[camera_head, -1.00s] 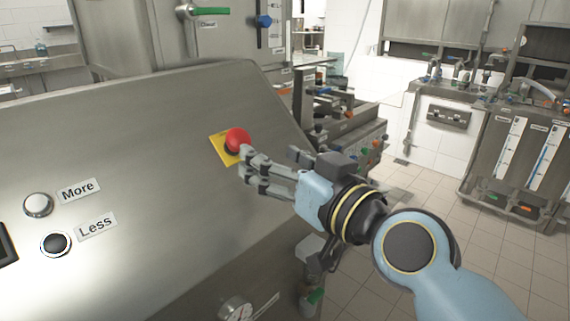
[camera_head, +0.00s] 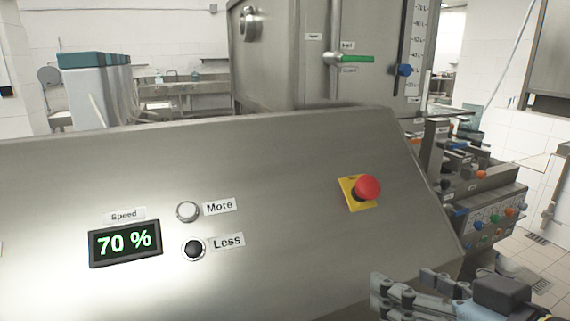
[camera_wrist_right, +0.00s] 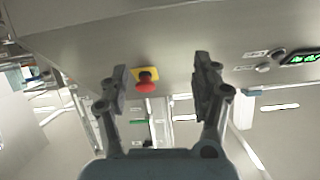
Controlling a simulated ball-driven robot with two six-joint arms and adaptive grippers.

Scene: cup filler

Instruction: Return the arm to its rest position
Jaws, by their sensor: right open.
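My right gripper (camera_head: 412,293) is at the lower right of the head view, partly cut off by the bottom edge. Its fingers are apart and hold nothing. In the right wrist view the two fingers (camera_wrist_right: 160,85) stand wide apart, with the red emergency button (camera_wrist_right: 146,84) seen between them at a distance. In the head view the red button (camera_head: 367,187) sits on its yellow plate (camera_head: 350,193) on the sloped steel panel, above and left of the gripper and clear of it. My left gripper is not in view.
The steel control panel (camera_head: 290,240) fills the front. It bears a display (camera_head: 125,243) reading 70 %, a More button (camera_head: 188,211) and a Less button (camera_head: 193,249). A machine with coloured knobs (camera_head: 490,215) stands at the right. Tiled floor (camera_head: 540,262) shows at far right.

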